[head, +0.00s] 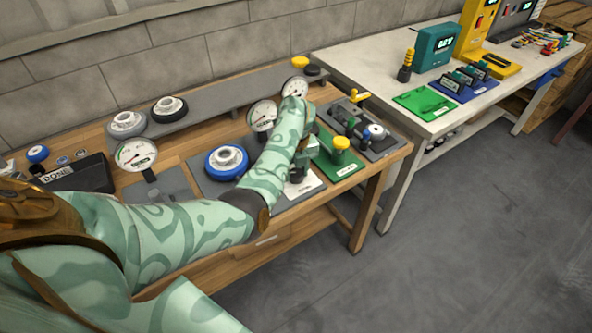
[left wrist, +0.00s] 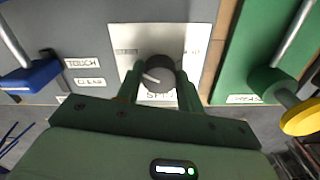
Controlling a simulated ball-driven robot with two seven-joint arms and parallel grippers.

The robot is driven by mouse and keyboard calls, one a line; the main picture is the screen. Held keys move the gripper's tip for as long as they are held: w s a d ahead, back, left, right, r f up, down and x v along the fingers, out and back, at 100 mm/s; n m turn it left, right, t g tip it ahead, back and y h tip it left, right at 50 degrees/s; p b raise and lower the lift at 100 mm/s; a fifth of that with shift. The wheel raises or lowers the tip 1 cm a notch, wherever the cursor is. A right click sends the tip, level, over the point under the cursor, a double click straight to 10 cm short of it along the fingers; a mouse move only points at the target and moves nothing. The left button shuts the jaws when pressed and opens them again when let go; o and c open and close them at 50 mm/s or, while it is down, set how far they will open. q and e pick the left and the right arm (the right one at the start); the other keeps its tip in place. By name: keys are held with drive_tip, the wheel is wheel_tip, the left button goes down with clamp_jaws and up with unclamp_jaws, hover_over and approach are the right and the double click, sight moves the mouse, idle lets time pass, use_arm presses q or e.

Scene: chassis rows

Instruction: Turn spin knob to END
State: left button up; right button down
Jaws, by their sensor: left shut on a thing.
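The spin knob (left wrist: 156,68) is a dark round knob with a pale pointer line. It sits on a white plate (left wrist: 150,36), which also shows in the head view (head: 312,188). The plate's lower label is partly covered, and small marks at its upper left and right are too blurred to read. The pointer line lies toward the left in the left wrist view. My left gripper (head: 298,174) is shut on the knob, one green finger on each side. In the head view my gripper hides the knob. My right gripper is not in view.
A green plate (left wrist: 236,62) with a yellow-topped post (head: 340,144) stands close to the right. A blue ring device (head: 227,162) is to the left. Gauges (head: 262,116) stand behind. A white table (head: 385,62) with other devices is farther right.

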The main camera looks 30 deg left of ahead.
use_arm(q)
drive_tip(key=m+p, duration=0.1)
drive_tip(key=m, duration=0.2)
drive_tip(key=shift+r, duration=0.1)
drive_tip(key=m+p, duration=0.1)
drive_tip(key=m, duration=0.2)
drive_tip(key=shift+m, duration=0.3)
drive_tip(key=m+p, duration=0.1)
drive_tip(key=m, duration=0.2)
drive_tip(key=shift+m, duration=0.3)
drive_tip(key=m+p, duration=0.1)
drive_tip(key=m, duration=0.2)
drive_tip(key=shift+m, duration=0.4)
drive_tip(key=m+p, duration=0.2)
drive_tip(key=m, duration=0.4)
drive_tip(key=shift+m+p, duration=0.55)
drive_tip(key=shift+m, duration=1.85)
